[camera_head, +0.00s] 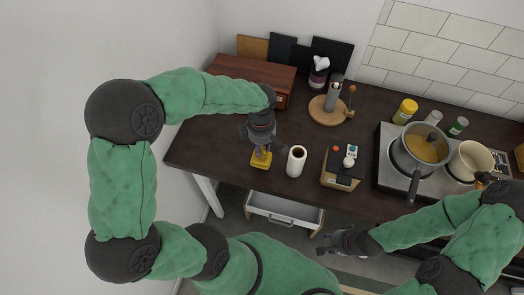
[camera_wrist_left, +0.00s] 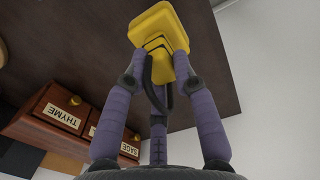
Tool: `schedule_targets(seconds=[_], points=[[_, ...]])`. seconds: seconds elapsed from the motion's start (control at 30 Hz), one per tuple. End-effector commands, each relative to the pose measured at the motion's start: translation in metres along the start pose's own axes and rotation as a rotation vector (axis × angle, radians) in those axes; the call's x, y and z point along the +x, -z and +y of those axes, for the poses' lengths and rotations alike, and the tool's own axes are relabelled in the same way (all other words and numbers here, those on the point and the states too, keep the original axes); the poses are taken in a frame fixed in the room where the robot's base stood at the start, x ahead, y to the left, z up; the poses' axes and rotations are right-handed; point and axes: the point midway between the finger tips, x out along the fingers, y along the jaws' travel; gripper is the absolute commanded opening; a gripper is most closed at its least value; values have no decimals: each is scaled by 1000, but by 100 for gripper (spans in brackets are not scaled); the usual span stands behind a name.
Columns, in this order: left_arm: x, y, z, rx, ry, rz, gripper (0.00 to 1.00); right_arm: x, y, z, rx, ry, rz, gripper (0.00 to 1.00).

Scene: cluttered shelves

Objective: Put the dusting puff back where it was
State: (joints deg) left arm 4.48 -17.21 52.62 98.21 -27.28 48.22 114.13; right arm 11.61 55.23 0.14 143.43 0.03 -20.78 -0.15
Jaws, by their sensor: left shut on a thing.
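A yellow block-like thing with a stepped top, which I take to be the dusting puff (camera_head: 261,159), is at the left end of the dark counter (camera_head: 217,145), near its front edge. My left gripper (camera_head: 262,147) comes down over it and is shut on its upper part. The left wrist view shows the yellow puff (camera_wrist_left: 158,25) between the fingers (camera_wrist_left: 158,62). I cannot tell whether it touches the counter. My right gripper (camera_head: 322,243) is empty, in front of the counter, with its fingers apart.
A wooden spice drawer box (camera_head: 250,70) is behind. A small wooden box (camera_head: 342,168) and a stove with a pot (camera_head: 421,150) are further right. A drawer (camera_head: 284,212) hangs open below the counter.

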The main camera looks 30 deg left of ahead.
Motion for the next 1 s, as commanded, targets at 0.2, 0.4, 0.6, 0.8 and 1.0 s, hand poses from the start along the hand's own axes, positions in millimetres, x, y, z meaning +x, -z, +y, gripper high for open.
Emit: schedule_targets(seconds=[0.2,0.4,0.6,0.8,1.0], points=[[11,1,9,0,1,0,0,2,0,1,0,0,0,40],[39,2,10,1,1,0,0,9,0,3,0,0,0,40],[42,1,11,1,-1,0,0,9,0,3,0,0,0,40],[45,1,10,1,-1,0,0,12,0,4,0,0,0,40],[45,1,10,1,0,0,51,12,0,4,0,0,0,40]])
